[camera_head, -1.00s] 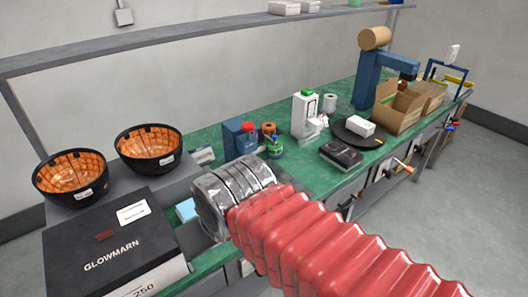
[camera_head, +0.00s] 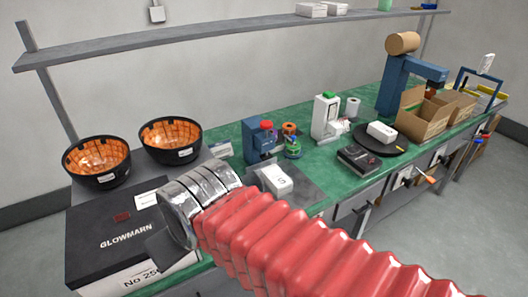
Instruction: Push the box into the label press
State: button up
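A small white box (camera_head: 277,180) with a dark mark lies on a grey plate (camera_head: 305,190) at the bench's middle front. A small blue upright unit (camera_head: 259,142) stands just behind the plate. A tall blue machine (camera_head: 393,88) with a tan roll on top stands at the far right. I cannot tell which of these is the label press. My arm, in a red ribbed sleeve with a silver segmented cuff, reaches in from the lower right, its end over the black case at left. My gripper's fingers are hidden beyond the cuff, so whether they are open does not show.
Two black bowls with orange insides (camera_head: 97,160) stand behind the black GLOWMARN case (camera_head: 120,235). Another white box (camera_head: 382,132) sits on a black round plate (camera_head: 405,143). Open cartons (camera_head: 421,115) stand farther right. A white bottle (camera_head: 326,115) stands mid-bench.

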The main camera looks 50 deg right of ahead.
aim_at(279, 184)
jog(key=u, duration=0.95)
jog(key=k, duration=1.15)
jog(key=z, duration=0.85)
jog(key=i, duration=1)
jog(key=z, duration=0.1)
